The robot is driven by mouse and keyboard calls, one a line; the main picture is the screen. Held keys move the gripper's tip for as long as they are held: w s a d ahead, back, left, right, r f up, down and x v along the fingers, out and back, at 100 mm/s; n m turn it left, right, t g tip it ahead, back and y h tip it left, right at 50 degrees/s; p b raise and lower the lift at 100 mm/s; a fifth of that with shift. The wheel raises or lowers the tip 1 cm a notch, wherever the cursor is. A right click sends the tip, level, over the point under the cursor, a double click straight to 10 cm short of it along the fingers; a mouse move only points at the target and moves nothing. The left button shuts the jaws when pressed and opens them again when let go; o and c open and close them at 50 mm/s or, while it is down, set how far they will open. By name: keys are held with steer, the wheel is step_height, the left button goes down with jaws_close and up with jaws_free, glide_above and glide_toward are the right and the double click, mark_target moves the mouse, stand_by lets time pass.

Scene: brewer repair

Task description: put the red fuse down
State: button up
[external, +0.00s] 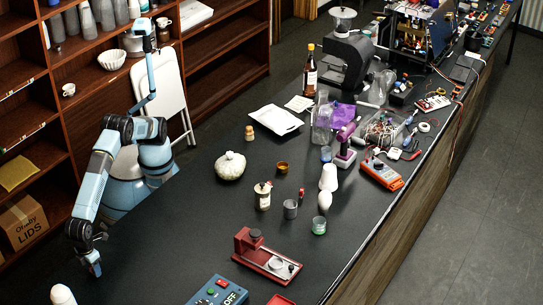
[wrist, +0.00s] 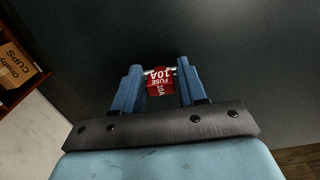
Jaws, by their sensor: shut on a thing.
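The red fuse (wrist: 161,83), marked "FUSE 10A", is between the two blue fingers of my gripper (wrist: 160,74) in the wrist view. My gripper is shut on it, with metal ends of the fuse showing at the fingers. In the external view my gripper (external: 92,268) points down at the left end of the dark counter (external: 165,235). The fuse cannot be made out there, and I cannot tell whether it touches the counter.
A white rounded object (external: 62,295) stands close to my gripper at the bottom left. A blue switch box (external: 218,292) and a red-based device (external: 265,258) are further right. The counter between my gripper and these is clear. Shelves (external: 30,120) stand behind my arm.

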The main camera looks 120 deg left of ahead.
steer(key=shift+f, duration=0.45)
steer(key=shift+f, duration=0.1)
steer(key=o, duration=1)
step_height(320, 180, up, 12)
steer(key=shift+r, duration=0.15)
